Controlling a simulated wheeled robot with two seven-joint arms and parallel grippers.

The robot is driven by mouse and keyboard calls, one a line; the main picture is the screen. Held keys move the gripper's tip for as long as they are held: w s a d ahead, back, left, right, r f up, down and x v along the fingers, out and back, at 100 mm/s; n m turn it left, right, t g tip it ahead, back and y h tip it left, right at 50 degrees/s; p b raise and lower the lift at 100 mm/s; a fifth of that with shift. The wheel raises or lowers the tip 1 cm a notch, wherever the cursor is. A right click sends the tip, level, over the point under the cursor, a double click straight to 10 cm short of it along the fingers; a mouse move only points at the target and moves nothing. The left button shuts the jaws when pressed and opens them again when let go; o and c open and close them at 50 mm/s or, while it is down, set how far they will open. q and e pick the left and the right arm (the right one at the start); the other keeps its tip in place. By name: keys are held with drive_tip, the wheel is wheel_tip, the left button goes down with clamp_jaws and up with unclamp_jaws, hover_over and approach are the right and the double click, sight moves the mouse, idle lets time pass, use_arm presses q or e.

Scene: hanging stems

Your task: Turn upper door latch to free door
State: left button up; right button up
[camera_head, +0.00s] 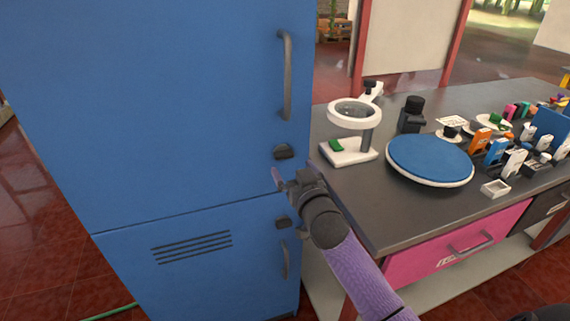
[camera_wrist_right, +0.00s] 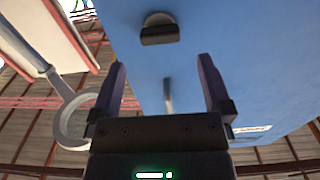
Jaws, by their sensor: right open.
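The blue cabinet (camera_head: 180,110) fills the left of the head view, with an upper and a lower door, both shut. The upper door latch (camera_head: 284,152) is a small dark knob near the door's right edge, below the long grey upper handle (camera_head: 286,75). My right gripper (camera_head: 281,182) is just below this latch, open and empty. In the right wrist view, the latch (camera_wrist_right: 159,32) is beyond the spread fingertips (camera_wrist_right: 161,68) and apart from them. The upper handle (camera_wrist_right: 168,95) shows between the fingers, farther back. My left gripper is not in view.
A lower latch (camera_head: 283,222) and lower handle (camera_head: 285,259) are below my right gripper. A dark workbench (camera_head: 400,215) stands close at the right, with a ring magnifier stand (camera_head: 349,153), a blue round turntable (camera_head: 430,158) and several small items. The floor left of the cabinet is mostly clear.

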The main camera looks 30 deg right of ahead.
sight(285, 157)
drive_tip(key=b+x, duration=0.1)
drive_tip(key=x, duration=0.4)
drive_tip(key=shift+f, duration=0.2)
drive_tip(key=shift+w+r+b, duration=0.1)
drive_tip(key=shift+w+b, duration=0.2)
drive_tip(key=shift+w, duration=0.1)
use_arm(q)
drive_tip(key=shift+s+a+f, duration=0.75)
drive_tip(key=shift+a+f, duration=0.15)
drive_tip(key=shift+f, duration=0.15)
use_arm(e)
drive_tip(key=c, duration=1.2)
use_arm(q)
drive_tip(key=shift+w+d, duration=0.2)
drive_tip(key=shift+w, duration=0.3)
use_arm(e)
drive_tip(key=shift+c, duration=0.2)
